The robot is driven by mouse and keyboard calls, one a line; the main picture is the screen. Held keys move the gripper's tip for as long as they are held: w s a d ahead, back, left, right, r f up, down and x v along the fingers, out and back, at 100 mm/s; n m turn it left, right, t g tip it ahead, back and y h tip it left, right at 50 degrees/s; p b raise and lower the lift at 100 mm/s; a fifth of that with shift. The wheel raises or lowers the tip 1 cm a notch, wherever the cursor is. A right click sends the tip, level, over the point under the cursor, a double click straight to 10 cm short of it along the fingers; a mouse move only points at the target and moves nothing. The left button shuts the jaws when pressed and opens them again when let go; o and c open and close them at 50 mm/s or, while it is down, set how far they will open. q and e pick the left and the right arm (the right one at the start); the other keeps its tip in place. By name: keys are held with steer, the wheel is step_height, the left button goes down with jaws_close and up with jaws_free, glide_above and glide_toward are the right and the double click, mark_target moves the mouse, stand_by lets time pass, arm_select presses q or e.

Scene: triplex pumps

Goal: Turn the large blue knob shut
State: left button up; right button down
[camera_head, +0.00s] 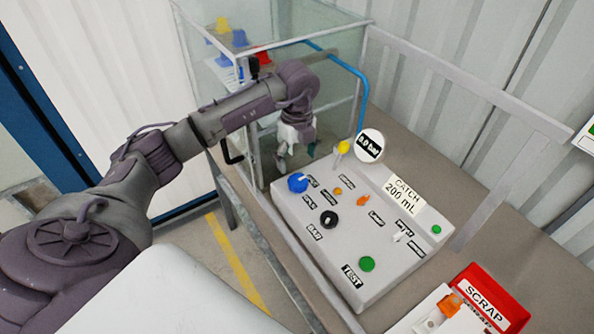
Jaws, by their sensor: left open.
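The large blue knob (298,183) sits at the left end of the sloped grey control panel (345,262), with a light pointer mark on its top. My left arm comes in from the left, and my left gripper (283,160) points down just above and behind the blue knob in the picture. It is open and empty, and appears apart from the knob. The fingers are small in the view, so the exact gap to the knob is hard to tell. My right gripper does not show.
A glass-walled case (215,60) stands behind my left arm. A red scrap bin (490,297) is at lower right.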

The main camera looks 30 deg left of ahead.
mark_target(297, 179)
arm_select(q)
step_height(297, 179, up, 5)
stand_by(0.7)
